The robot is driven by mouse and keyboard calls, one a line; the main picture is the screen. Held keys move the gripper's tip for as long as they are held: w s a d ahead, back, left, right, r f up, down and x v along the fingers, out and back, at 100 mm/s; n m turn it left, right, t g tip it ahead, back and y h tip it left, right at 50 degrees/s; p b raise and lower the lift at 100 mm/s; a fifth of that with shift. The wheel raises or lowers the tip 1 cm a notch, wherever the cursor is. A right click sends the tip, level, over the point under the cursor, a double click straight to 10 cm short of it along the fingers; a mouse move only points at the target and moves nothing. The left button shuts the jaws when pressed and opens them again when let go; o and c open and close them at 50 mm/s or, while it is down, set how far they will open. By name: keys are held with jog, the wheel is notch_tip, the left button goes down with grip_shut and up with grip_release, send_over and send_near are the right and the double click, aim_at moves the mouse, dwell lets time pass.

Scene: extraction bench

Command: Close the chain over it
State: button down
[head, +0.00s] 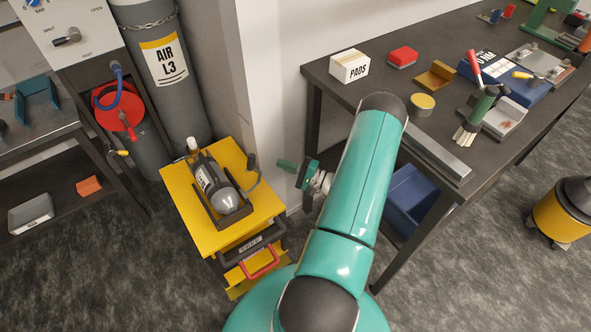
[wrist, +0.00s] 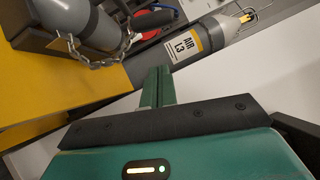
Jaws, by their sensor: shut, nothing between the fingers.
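A grey bottle (head: 232,198) with a white label lies in a dark cradle (head: 213,218) on top of the yellow cart (head: 177,180). In the wrist view the bottle (wrist: 85,22) is at the upper left. A metal chain (wrist: 92,64) hangs in a slack curve at the bottle's side, near the yellow cart top (wrist: 100,88). I cannot tell whether its far end is fastened. My gripper (head: 284,166) is right of the cart, apart from bottle and chain. In the wrist view its fingers (wrist: 158,78) are together and empty.
A dark bent handle (head: 254,171) rises at the cart's right edge, between bottle and gripper. A white wall corner (head: 262,80) stands behind. A tall AIR L3 cylinder (head: 172,85) is behind the cart. A dark workbench (head: 335,88) with several items stands right.

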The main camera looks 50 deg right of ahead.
jog(key=w+a+r, duration=0.1)
jog(key=w+a, duration=0.3)
jog(key=w, duration=0.1)
jog(key=shift+a+r, duration=0.2)
jog(key=shift+r, duration=0.05)
jog(key=shift+r, duration=0.2)
dwell(0.3)
